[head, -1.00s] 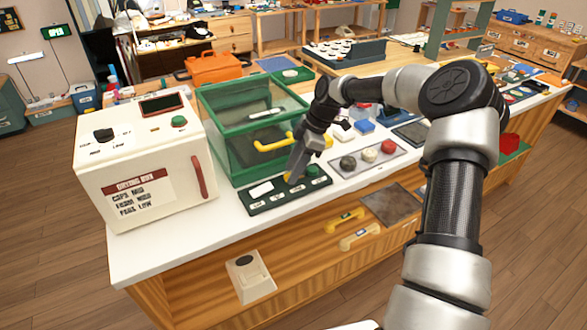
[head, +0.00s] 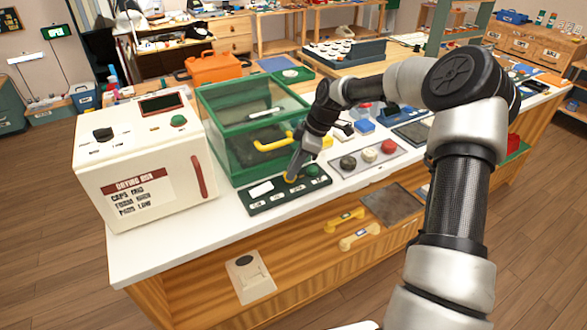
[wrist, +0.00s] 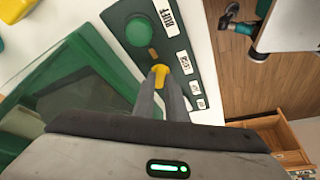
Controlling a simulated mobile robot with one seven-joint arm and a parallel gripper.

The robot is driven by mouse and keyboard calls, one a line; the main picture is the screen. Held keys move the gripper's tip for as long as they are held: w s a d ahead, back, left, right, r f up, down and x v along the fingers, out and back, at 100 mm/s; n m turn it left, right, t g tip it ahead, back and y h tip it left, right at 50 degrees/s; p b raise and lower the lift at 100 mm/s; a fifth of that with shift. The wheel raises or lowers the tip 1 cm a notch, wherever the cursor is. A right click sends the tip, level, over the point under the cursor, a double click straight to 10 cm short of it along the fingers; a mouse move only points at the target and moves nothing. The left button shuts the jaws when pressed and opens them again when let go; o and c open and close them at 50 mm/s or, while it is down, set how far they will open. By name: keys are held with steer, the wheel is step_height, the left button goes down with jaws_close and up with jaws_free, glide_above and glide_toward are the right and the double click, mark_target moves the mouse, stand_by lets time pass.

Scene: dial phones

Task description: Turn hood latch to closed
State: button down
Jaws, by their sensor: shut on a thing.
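The hood (head: 250,125) is a green-framed clear box with a yellow bar handle (head: 275,142) on the counter. In front of it lies a dark green panel (head: 262,203) with white labels, a round green knob (head: 312,170) and a small yellow latch knob (wrist: 160,71). My gripper (head: 291,177) points down at the panel. In the wrist view my gripper (wrist: 161,88) has its fingers closed together on the yellow knob, beside the green knob (wrist: 140,32). The fingers hide part of the yellow knob. The label text near it is too small to read surely.
A white drying box (head: 145,160) with a red handle stands left of the hood. A grey tray with black, white and red knobs (head: 368,154) lies to the right. The white counter edge (head: 170,232) in front is clear.

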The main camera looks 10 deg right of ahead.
steer(key=m, duration=0.2)
steer(key=m+t, duration=0.1)
steer(key=shift+s+m+h+b, duration=0.2)
steer(key=shift+m+h+b, duration=0.2)
steer(key=m, duration=0.1)
steer(key=m+t+b, duration=0.1)
steer(key=m, duration=0.1)
steer(key=m+h, duration=0.1)
steer(key=shift+s+a+t+b, duration=0.1)
steer(key=shift+a+t+b, duration=0.15)
steer(key=shift+t+b, duration=0.1)
steer(key=m+b, duration=0.1)
steer(key=m, duration=0.1)
steer(key=m+h, duration=0.1)
steer(key=m, duration=0.1)
steer(key=shift+a+f+t+b, duration=0.1)
steer(key=shift+a+t+b, duration=0.15)
steer(key=shift+b, duration=0.1)
steer(key=shift+s+a+m+h+b, duration=0.1)
steer(key=shift+m+h+b, duration=0.75)
steer(key=shift+m, duration=1.05)
steer(key=shift+m, duration=0.3)
steer(key=c, duration=1.6)
jaws_free()
steer(key=shift+o, duration=0.2)
